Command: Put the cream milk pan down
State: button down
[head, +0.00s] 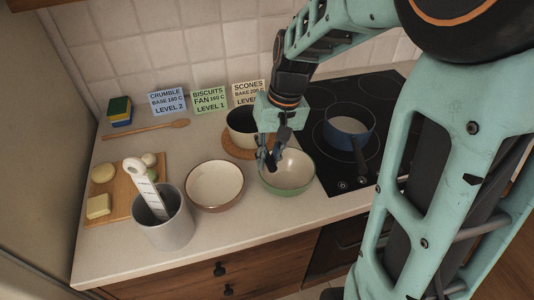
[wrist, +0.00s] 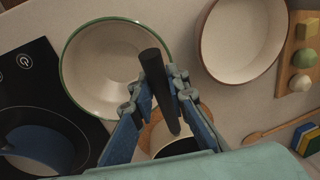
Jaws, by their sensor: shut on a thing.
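The cream milk pan (head: 237,134) has a dark inside and stands at or just above a round cork mat (head: 233,151) near the back of the counter. I cannot tell whether it touches the mat. My gripper (head: 269,158) is shut on the pan's black handle, which points toward the front. In the wrist view the dark handle (wrist: 158,85) runs between the two fingers of my gripper (wrist: 157,93). Most of the pan (wrist: 177,147) is hidden there by my gripper, and part of the mat (wrist: 147,135) shows beside it.
A green-rimmed bowl (head: 288,178) sits just below my gripper, with a brown-rimmed bowl (head: 214,187) to its left. A blue pan (head: 348,137) stands on the black hob (head: 325,180). A grey pot (head: 163,228), a wooden board (head: 122,185), and recipe cards (head: 209,101) are further left.

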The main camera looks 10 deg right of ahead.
jog(key=shift+f, duration=0.15)
jog(key=c, duration=1.9)
grip_release()
jog(key=r, duration=0.4)
jog(key=d+r, duration=0.1)
jog(key=r, duration=0.3)
jog(key=d+r, duration=0.1)
jog(key=r, duration=0.3)
jog(key=shift+s+r+p, duration=0.1)
jog(key=shift+p, duration=0.2)
